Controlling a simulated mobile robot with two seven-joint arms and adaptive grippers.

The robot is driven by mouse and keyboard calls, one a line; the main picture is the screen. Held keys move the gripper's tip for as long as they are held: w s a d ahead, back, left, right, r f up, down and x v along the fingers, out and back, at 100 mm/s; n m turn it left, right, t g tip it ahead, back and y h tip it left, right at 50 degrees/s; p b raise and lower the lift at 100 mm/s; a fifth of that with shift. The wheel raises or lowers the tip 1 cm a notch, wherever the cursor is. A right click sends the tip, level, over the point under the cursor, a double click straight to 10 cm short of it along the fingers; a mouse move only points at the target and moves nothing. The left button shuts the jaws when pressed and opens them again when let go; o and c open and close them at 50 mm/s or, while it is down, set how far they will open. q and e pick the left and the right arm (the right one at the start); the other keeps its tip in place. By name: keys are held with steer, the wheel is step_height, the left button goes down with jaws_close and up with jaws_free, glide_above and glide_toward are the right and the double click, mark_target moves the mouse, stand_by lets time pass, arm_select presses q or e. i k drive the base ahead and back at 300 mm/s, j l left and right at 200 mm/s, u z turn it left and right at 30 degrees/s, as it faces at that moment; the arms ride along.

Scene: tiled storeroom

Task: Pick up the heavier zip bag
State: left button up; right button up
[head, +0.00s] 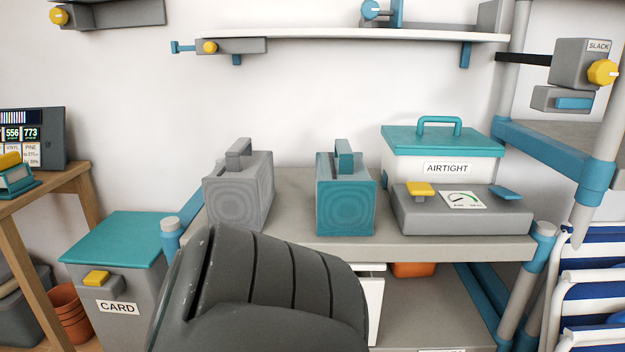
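I see nothing that I can clearly recognise as a zip bag. Two boxy items with top handles stand side by side on the grey bench, one grey (238,192) and one teal (345,195). Both are upright and apart, with ringed patterns on their fronts. I cannot tell from this view which is heavier. A dark grey part of my own arm covers the lower middle and hides part of the bench front. No fingertips of either gripper show.
A white box (400,172) with a teal lid, labelled AIRTIGHT, stands behind a grey device with a dial (462,209). A CARD bin (121,290) stands left. A screen (32,137) reads 556 and 773. A white shelf (350,36) hangs above.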

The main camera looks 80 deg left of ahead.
mark_target(346, 193)
steer(key=u, duration=2.35)
